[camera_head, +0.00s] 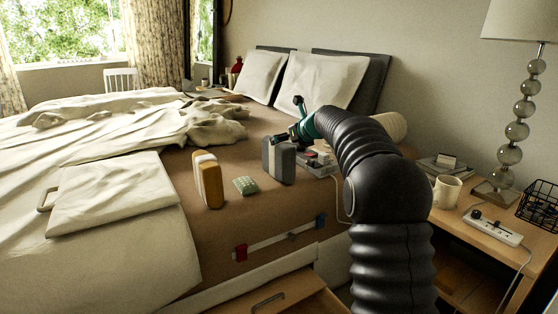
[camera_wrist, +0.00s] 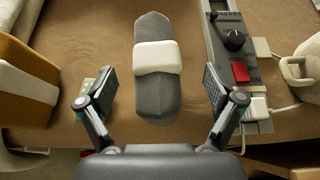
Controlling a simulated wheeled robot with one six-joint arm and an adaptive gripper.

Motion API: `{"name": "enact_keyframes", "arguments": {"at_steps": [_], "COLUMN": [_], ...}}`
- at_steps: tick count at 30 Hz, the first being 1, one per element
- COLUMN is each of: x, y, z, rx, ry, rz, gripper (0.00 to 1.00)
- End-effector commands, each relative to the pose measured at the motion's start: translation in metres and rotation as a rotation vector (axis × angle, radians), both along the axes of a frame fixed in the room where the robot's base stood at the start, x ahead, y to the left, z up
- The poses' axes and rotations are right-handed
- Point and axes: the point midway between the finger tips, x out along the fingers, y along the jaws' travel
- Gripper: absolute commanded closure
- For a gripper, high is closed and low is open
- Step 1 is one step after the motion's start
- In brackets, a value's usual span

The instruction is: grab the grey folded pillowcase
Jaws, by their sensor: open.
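The grey folded pillowcase (camera_head: 278,162) stands upright near the front edge of the brown bed. The wrist view shows it from above as a long grey bundle (camera_wrist: 155,98) with a white band around its middle. My gripper (camera_wrist: 158,87) is open, with one finger on each side of the pillowcase and a clear gap on both sides. In the head view my gripper (camera_head: 286,137) is at the pillowcase's top, partly hidden by my arm. The fingers do not appear to touch it.
An orange folded bundle with a white band (camera_head: 208,180) stands to the left, with a small green patterned item (camera_head: 245,186) between. A bedside table (camera_head: 470,230) holds a mug (camera_head: 447,191) and a lamp.

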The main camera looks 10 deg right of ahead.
Motion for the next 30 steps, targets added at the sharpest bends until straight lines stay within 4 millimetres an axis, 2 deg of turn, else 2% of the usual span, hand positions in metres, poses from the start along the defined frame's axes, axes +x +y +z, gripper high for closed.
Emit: {"name": "enact_keyframes", "arguments": {"at_steps": [12, 21, 23, 30], "x": [0.036, 0.039, 0.039, 0.039], "y": [0.020, 0.021, 0.021, 0.021], "z": [-0.025, -0.026, -0.026, -0.026], "rx": [-0.001, 0.000, 0.000, 0.000], "ry": [0.000, -0.001, 0.000, 0.000], "rz": [0.000, 0.000, 0.000, 0.000], "gripper": [0.08, 0.08, 0.21, 0.81]}}
